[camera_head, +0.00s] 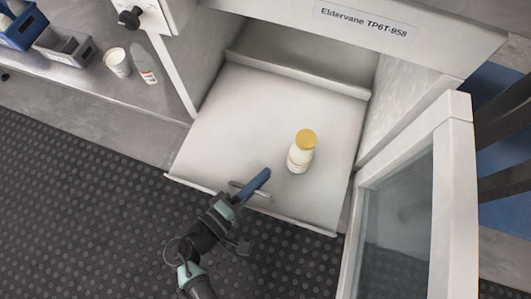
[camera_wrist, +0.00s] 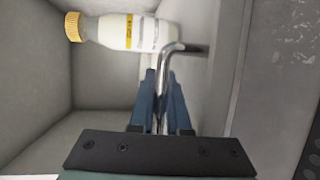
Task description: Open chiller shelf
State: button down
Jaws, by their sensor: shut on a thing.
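The chiller shelf (camera_head: 215,148) is a pale flat tray that juts out of the white chiller cabinet (camera_head: 300,45), its front edge over the dark floor. A metal handle (camera_head: 250,189) sits near its front edge. My gripper (camera_head: 258,182) is at this handle, and in the wrist view its blue fingers (camera_wrist: 162,95) are shut on the bent metal bar (camera_wrist: 166,58). A white bottle with a yellow cap (camera_head: 301,152) stands on the shelf to the right of my gripper. It also shows in the wrist view (camera_wrist: 120,32).
The chiller's glass door (camera_head: 410,215) stands open at the right. A steel counter (camera_head: 130,95) at the left holds a cup (camera_head: 117,63), a small white item (camera_head: 143,65) and bins (camera_head: 65,46). The dark studded floor (camera_head: 80,210) in front is clear.

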jog(key=s+a+p, duration=0.1)
jog(key=s+a, duration=0.1)
jog(key=s, duration=0.4)
dwell(0.4)
jog(key=c, duration=1.2)
grip_release()
jog(key=shift+o, duration=0.2)
jog(key=p+v, duration=0.3)
jog(key=v, duration=1)
